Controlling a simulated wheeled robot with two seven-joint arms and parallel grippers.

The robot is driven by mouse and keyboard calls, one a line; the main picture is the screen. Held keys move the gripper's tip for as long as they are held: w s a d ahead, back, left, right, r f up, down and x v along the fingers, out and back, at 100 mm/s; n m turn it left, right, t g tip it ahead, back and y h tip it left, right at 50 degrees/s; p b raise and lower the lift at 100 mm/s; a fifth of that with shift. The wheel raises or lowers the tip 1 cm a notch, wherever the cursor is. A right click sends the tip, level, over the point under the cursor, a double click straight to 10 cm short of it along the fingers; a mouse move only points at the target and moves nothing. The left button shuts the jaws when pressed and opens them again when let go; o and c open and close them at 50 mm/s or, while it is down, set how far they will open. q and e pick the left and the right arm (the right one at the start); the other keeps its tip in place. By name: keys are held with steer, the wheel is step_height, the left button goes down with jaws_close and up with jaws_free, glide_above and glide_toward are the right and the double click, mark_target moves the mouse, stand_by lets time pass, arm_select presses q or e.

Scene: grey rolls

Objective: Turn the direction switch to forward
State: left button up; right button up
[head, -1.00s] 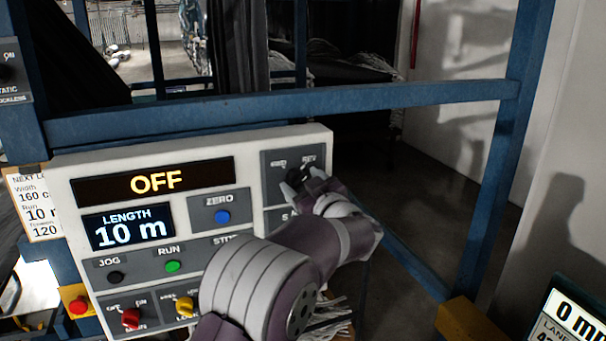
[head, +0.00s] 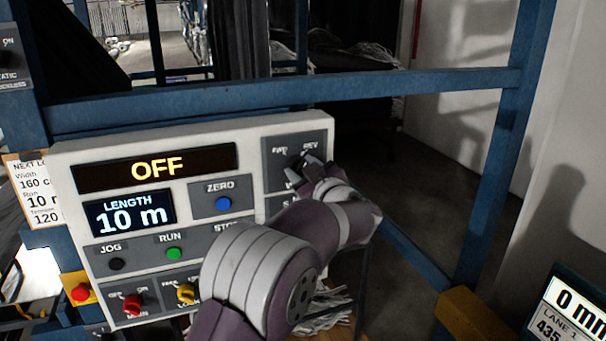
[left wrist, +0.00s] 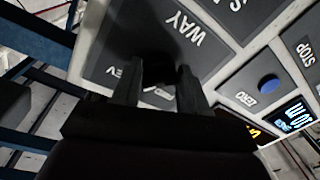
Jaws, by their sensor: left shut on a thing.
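The direction switch is a dark knob (head: 296,160) under the FWD and REV labels, at the upper right of the white control panel (head: 190,139). My left gripper (head: 303,166) reaches up to it from the lower right and is shut on it. The fingers hide most of the knob, so I cannot tell which way it points. In the left wrist view, the two dark fingers (left wrist: 158,88) stand on either side of the dark knob, against the grey plate with the WAY and REV lettering. My right gripper is out of view.
The panel's display (head: 156,167) reads OFF. A blue ZERO button (head: 223,203), a green RUN button (head: 174,253) and a black JOG button (head: 116,264) lie left of my arm. A blue frame bar (head: 280,96) runs behind the panel's top. Open floor lies to the right.

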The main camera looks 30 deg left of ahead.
arm_select(q)
steer(key=n+b, duration=0.3)
steer(key=n, duration=0.1)
steer(key=n+b, duration=0.3)
steer(key=n, duration=0.1)
steer(key=r+n+h+b, duration=0.1)
steer(key=n+b, duration=0.2)
steer(key=n, duration=0.1)
steer(key=shift+n, duration=0.4)
steer(key=shift+s+r+n+t+b, duration=0.1)
steer(key=shift+n+t+b, duration=0.2)
steer(key=shift+n+b, duration=0.95)
steer(key=shift+n, duration=0.45)
steer(key=o, duration=1)
steer(key=shift+a, duration=0.1)
steer(key=shift+h, duration=0.3)
steer(key=shift+f, duration=0.2)
